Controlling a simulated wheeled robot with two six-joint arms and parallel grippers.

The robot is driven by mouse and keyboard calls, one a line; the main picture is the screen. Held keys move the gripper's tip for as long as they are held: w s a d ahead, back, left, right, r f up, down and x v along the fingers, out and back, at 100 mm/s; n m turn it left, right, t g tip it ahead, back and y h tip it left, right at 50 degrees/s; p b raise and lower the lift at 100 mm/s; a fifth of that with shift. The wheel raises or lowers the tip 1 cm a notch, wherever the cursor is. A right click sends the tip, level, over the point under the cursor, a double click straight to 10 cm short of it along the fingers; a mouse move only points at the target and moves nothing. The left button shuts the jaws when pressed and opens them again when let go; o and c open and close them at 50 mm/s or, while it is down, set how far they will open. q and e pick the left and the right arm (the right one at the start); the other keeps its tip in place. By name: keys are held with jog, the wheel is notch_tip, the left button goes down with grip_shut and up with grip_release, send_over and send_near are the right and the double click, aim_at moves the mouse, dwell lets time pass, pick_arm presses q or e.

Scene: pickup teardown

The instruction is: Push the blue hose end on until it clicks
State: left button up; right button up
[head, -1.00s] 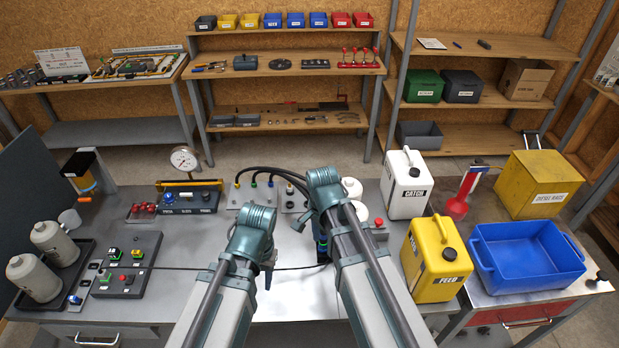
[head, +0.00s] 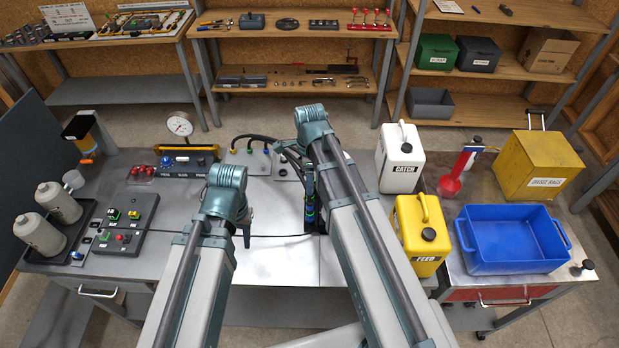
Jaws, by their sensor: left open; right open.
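A grey block on the bench carries a row of coloured hose ends, with black hoses (head: 252,137) arching to the right behind my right arm. The blue hose end (head: 266,152) stands at the right of the visible row. Whether it is fully seated is too small to tell. My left gripper (head: 246,238) points down over the bench, in front of and lower left of the block, open and apart from it. My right gripper (head: 311,218) hangs down to the right of the block, open and mostly dark; its fingertips are hard to make out.
A pressure gauge (head: 179,125) stands behind a panel at the left. A control box (head: 126,222) and two bottles are further left. The white CATCH jug (head: 402,157), yellow FEED jug (head: 420,262) and blue tub (head: 510,264) stand right. The bench centre is mostly clear.

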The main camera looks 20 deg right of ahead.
aim_at(310, 202)
notch_tip(310, 202, down, 12)
jog(key=b, duration=1.1)
jog(key=shift+f, duration=0.1)
grip_shut()
